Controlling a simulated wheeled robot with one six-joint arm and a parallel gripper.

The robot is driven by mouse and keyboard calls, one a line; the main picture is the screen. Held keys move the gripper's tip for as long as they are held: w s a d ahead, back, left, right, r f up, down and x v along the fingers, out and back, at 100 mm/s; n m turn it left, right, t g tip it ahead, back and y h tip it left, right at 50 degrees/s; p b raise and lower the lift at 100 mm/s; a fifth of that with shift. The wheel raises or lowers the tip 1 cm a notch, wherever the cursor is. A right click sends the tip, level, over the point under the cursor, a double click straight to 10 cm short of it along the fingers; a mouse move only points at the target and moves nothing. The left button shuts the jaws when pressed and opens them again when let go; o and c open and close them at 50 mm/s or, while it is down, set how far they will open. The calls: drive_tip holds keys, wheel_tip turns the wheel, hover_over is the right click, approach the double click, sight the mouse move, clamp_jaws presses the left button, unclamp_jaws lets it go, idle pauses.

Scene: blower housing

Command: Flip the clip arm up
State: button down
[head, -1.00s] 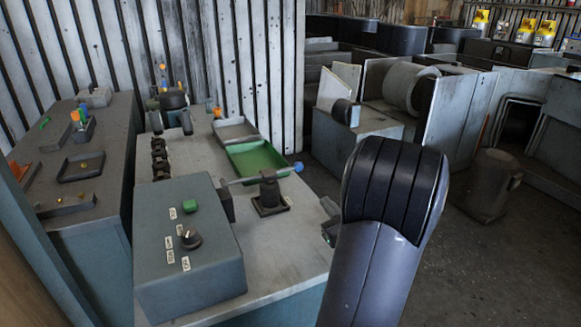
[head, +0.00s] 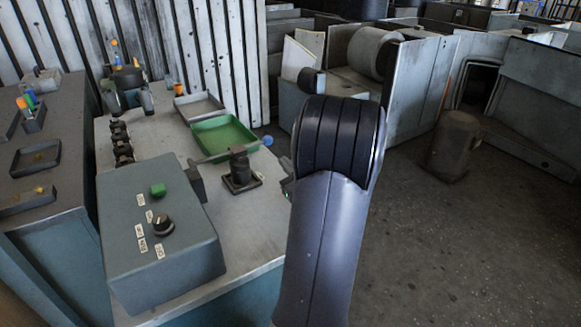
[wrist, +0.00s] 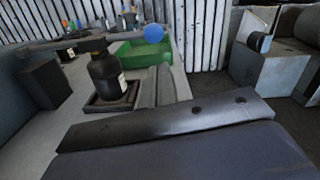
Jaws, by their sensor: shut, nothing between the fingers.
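The clip arm (head: 218,157) is a thin grey bar with a blue ball (head: 267,140) on its right end. It lies about level across a dark post (head: 239,167) on a small square base on the bench. In the wrist view the bar (wrist: 68,41), ball (wrist: 154,33) and dark post (wrist: 108,78) are at the upper left. My gripper (wrist: 159,72) shows there as two grey fingers side by side, shut and empty, right of the post and below the ball in the picture. In the head view my arm hides most of the gripper.
A grey-blue control box (head: 165,245) with a green button and a knob stands at the bench's front left. A green tray (head: 225,133) and a grey tray (head: 199,106) lie behind the post. Open floor (head: 450,240) is at right.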

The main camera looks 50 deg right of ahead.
drive_tip(key=x, duration=0.6)
drive_tip(key=shift+p, duration=0.35)
drive_tip(key=shift+r, duration=0.1)
drive_tip(key=shift+s+r+n, duration=0.1)
drive_tip(key=shift+r+n, duration=0.3)
drive_tip(key=shift+r, duration=0.15)
drive_tip(key=w+a+r+n+b, duration=0.1)
drive_tip(key=a+r+n+b, duration=0.2)
drive_tip(key=r, duration=0.5)
drive_tip(key=a+r+n+b, duration=0.1)
drive_tip(key=r+n+b, duration=0.1)
drive_tip(key=r+n, duration=0.45)
drive_tip(key=w+a+r+n+b, duration=0.1)
drive_tip(key=w+a+r+n, duration=0.1)
drive_tip(key=a+r+n, duration=0.2)
drive_tip(key=w+a+r+n+b, duration=0.1)
drive_tip(key=w+a+r+n, duration=0.2)
drive_tip(key=a, duration=0.8)
drive_tip(key=shift+a+r+n+g+y, duration=0.15)
drive_tip(key=shift+r+n+g+y, duration=0.2)
drive_tip(key=shift+r+n, duration=0.7)
drive_tip(key=shift+w+r, duration=0.1)
drive_tip(key=shift+r, duration=0.05)
